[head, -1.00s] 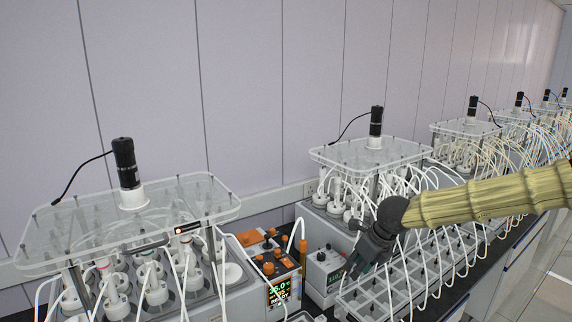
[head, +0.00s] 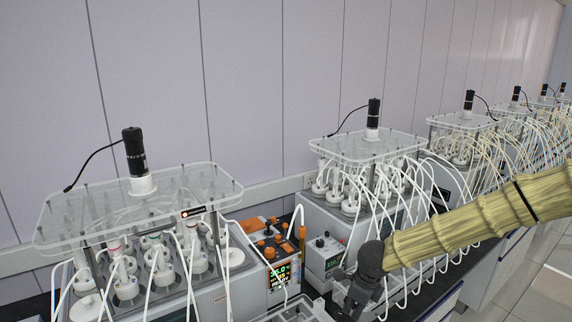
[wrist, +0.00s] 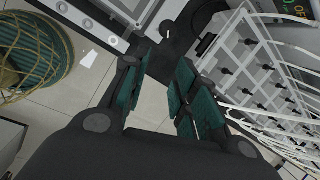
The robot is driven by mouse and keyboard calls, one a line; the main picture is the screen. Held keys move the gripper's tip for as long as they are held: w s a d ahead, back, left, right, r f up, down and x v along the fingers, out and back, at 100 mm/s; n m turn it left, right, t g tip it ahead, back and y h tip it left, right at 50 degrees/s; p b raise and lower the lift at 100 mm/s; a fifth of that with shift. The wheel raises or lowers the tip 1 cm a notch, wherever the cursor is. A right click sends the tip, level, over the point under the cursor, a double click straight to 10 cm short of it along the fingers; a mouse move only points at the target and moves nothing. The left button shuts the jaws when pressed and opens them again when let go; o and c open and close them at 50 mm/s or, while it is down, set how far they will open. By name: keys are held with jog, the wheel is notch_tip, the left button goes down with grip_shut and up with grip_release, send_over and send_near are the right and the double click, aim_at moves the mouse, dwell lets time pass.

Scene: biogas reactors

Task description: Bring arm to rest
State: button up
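My gripper (head: 357,290) hangs low at the right of centre in the head view, at the end of my yellow-sleeved arm. It is in front of the bench units, with its fingers pointing down. In the wrist view my gripper (wrist: 155,90) shows its dark fingers with green pads spread apart. Only floor and bench parts show between and beyond them, and nothing is held.
A reactor unit with a clear lid (head: 140,205) stands at the left, and a second reactor (head: 367,147) stands behind my gripper. An orange-topped control box (head: 272,250) sits between them. White tubes and a grid rack (wrist: 245,75) are close beside my fingers.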

jog(key=s+d+f+n+h, duration=0.2)
jog(key=s+f+n, duration=1.1)
jog(key=s+f, duration=0.7)
jog(key=s+d+f+n+g+y, duration=0.1)
jog(key=s+f+n+g, duration=0.1)
jog(key=s+n, duration=0.65)
jog(key=s+f+n+g, duration=0.1)
jog(key=s+f+n, duration=0.2)
jog(key=s, duration=1.1)
notch_tip(320, 180, down, 14)
jog(key=b, duration=1.4)
jog(key=shift+f+b, duration=0.25)
jog(key=shift+b, duration=0.1)
